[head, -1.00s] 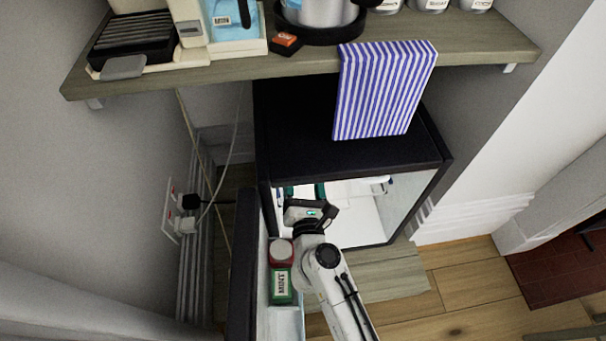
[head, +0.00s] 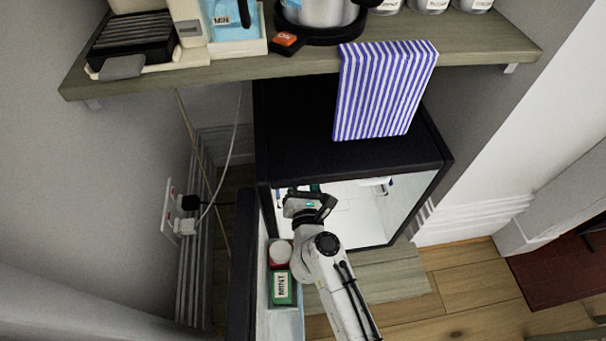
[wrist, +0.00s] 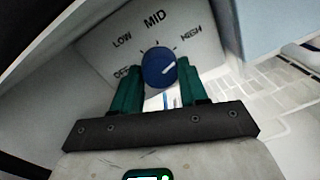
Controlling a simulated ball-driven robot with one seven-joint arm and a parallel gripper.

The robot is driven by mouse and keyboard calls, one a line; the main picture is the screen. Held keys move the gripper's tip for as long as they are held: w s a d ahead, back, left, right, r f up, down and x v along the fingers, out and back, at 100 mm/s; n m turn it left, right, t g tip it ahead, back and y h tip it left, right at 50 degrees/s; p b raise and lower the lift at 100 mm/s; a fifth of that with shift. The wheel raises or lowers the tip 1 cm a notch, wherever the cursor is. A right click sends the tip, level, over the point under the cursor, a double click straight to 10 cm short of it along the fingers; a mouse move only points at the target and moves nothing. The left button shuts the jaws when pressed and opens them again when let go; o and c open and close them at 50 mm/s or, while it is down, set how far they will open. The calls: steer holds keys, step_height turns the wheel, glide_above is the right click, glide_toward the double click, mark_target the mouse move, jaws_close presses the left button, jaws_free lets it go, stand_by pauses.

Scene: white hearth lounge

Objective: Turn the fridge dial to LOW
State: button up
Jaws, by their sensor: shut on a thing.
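The fridge (head: 350,155) is black, stands under the shelf and has its door (head: 241,265) open to the left. The blue dial (wrist: 158,68) is on a white panel (wrist: 107,45) marked OFF, LOW, MID and HIGH. Its white pointer line slants up to the right, towards the HIGH side. My gripper (wrist: 160,76) has its green fingers on both sides of the dial and is shut on it. In the head view my gripper (head: 316,189) reaches into the fridge opening; the dial is hidden there.
A green MINT box (head: 282,287) and a red container with a pale lid (head: 280,252) sit in the door. A striped towel (head: 385,90) hangs from the shelf (head: 190,77) over the fridge. Wall sockets (head: 172,212) with cables are at left. Wooden floor is clear at right.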

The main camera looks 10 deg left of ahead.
steer(key=shift+c, duration=1.1)
steer(key=n+p, duration=0.1)
steer(key=n, duration=0.5)
steer(key=n+y+p, duration=0.1)
steer(key=n+p, duration=0.1)
steer(key=n, duration=0.5)
steer(key=n+p, duration=0.2)
steer(key=n, duration=0.5)
steer(key=shift+d, duration=0.25)
steer(key=shift+n, duration=0.4)
